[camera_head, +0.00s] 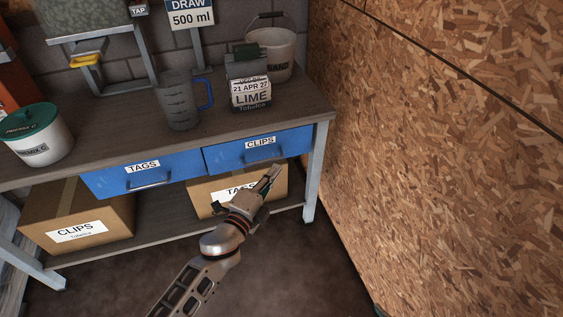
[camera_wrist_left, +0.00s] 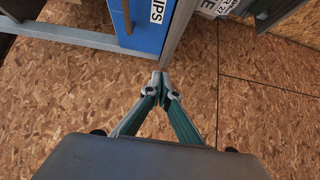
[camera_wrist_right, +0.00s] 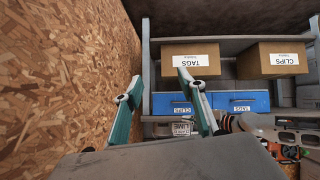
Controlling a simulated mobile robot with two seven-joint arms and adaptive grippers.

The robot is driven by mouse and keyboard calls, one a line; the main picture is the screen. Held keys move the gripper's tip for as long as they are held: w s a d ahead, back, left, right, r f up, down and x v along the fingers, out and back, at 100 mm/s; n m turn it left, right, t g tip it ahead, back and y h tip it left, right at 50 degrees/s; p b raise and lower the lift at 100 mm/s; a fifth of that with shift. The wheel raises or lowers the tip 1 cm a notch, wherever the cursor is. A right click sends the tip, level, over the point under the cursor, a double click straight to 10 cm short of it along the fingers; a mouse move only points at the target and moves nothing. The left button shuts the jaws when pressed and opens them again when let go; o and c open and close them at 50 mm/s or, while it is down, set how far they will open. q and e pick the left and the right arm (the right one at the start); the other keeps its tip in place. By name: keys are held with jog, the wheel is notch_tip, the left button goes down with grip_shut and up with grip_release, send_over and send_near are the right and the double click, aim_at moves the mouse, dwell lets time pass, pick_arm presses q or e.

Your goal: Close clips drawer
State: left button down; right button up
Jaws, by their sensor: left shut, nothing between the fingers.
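The clips drawer (camera_head: 230,157) is the blue right-hand drawer under the bench top, with a white CLIPS label and a bar handle. Its front looks roughly in line with the tags drawer (camera_head: 115,184); any small gap cannot be told. In the left wrist view the clips drawer (camera_wrist_left: 150,38) shows at the top. My left gripper (camera_head: 275,169) is shut and empty, just in front of and below the drawer handle in the head view. Its closed tips show in the left wrist view (camera_wrist_left: 160,80). My right gripper (camera_wrist_right: 157,87) is open and empty, in its own wrist view only.
The bench (camera_head: 110,158) carries a lime box (camera_head: 248,75), a jug (camera_head: 180,105), a sand bucket (camera_head: 275,50) and a lidded tub (camera_head: 40,145). Cardboard boxes (camera_head: 115,210) stand on the lower shelf. A chipboard wall (camera_head: 440,150) rises to the right. The floor before the bench is clear.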

pick_arm(q)
jog(key=s+a+f+y+b, duration=0.1)
jog(key=s+a+f+b, duration=0.15)
jog(key=a, duration=0.55)
jog(key=s+a+f+b, duration=0.1)
jog(key=a+f+b, duration=0.15)
jog(key=a, duration=0.55)
jog(key=h+b, duration=0.1)
jog(key=b, duration=0.3)
send_near(222, 145)
jog(key=d, duration=0.4)
jog(key=w, duration=0.1)
jog(key=w+b, duration=0.1)
jog(key=w, duration=0.1)
jog(key=w+a, duration=0.1)
jog(key=shift+w+a+f, duration=0.1)
jog(key=shift+w+f, duration=0.05)
jog(key=shift+f, duration=0.15)
jog(key=shift+w+a+r, duration=0.1)
jog(key=shift+w+r, duration=0.05)
jog(key=shift+w, duration=0.25)
pick_arm(e)
jog(key=w+a+r+m+t+y, duration=0.1)
jog(key=a+m, duration=0.3)
jog(key=a, duration=0.5)
jog(key=shift+w+a+r+t+y, duration=0.25)
jog(key=shift+r+t+y, duration=0.15)
jog(key=shift+r+y, duration=0.35)
